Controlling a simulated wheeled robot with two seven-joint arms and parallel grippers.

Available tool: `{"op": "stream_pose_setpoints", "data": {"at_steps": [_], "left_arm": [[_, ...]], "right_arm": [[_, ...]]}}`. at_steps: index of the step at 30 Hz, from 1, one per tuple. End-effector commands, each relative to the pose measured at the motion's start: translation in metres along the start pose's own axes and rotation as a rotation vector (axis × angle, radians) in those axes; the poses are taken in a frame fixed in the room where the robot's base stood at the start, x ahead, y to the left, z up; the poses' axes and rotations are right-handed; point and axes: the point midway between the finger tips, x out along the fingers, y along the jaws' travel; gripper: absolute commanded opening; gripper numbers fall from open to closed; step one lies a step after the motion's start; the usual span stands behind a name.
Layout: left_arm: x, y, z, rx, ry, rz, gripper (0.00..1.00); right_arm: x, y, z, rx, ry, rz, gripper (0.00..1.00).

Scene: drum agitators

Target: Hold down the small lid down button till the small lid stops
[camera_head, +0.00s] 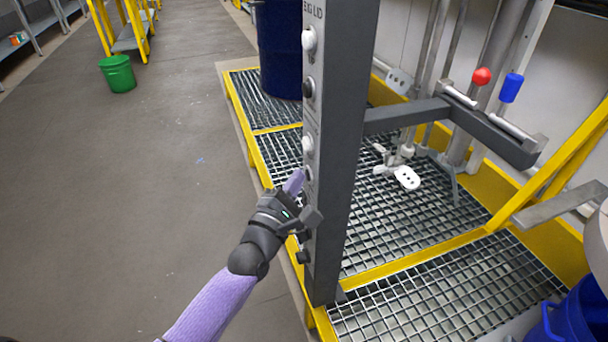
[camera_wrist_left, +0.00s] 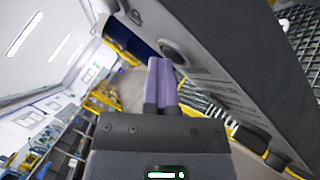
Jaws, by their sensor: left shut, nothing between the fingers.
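A tall dark grey control post (camera_head: 340,150) carries a column of round buttons, white and dark. "BIG LID" is readable at its top; the lower labels are too small to read. My left gripper (camera_head: 297,180) is shut and empty, its purple fingertips at the post's button face, just below a white button (camera_head: 307,145). A dark button (camera_head: 309,173) shows partly behind the fingertips. In the left wrist view the shut fingers (camera_wrist_left: 165,68) point at a round button (camera_wrist_left: 174,50) just beyond them. I cannot tell whether they touch it. My right gripper is out of view.
A yellow-framed grating platform (camera_head: 400,235) spreads behind the post, with a dark blue drum (camera_head: 279,50) at the back. A grey arm (camera_head: 410,115) juts right from the post towards the agitator shafts. A green bucket (camera_head: 118,74) stands on the open floor at left.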

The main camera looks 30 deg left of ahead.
Motion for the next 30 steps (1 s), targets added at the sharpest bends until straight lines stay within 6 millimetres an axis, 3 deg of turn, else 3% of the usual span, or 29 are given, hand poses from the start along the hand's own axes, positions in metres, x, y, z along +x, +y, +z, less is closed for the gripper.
{"op": "stream_pose_setpoints", "data": {"at_steps": [10,30], "left_arm": [[0.0,-0.0003,0.0002,0.0,0.0,-0.001,0.0],[0.0,-0.0003,0.0003,0.0,0.0,-0.001,0.0]], "right_arm": [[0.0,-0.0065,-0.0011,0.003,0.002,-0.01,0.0],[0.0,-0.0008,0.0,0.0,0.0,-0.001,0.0]]}}
